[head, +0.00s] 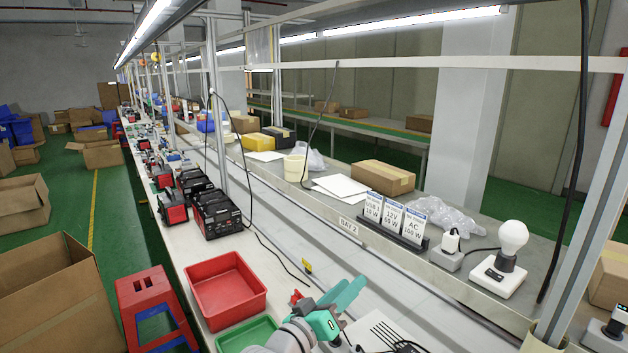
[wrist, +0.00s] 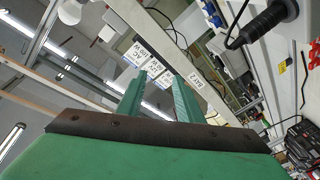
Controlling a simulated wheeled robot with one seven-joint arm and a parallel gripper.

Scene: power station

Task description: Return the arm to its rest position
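My gripper (head: 345,294) shows at the bottom middle of the head view, above the near bench. Its teal fingers point up and to the right. In the wrist view the two fingers (wrist: 160,78) stand apart with background visible between them. The gripper is open and nothing is held. Part of my arm shows below it, cut off by the lower edge of the head view.
A red tray (head: 190,282) and a green tray (head: 246,338) sit left of my gripper. Black power units (head: 216,213) stand farther back. Three label cards (head: 395,220), a white adapter (head: 450,243) and a bulb lamp (head: 513,240) stand on the shelf to the right.

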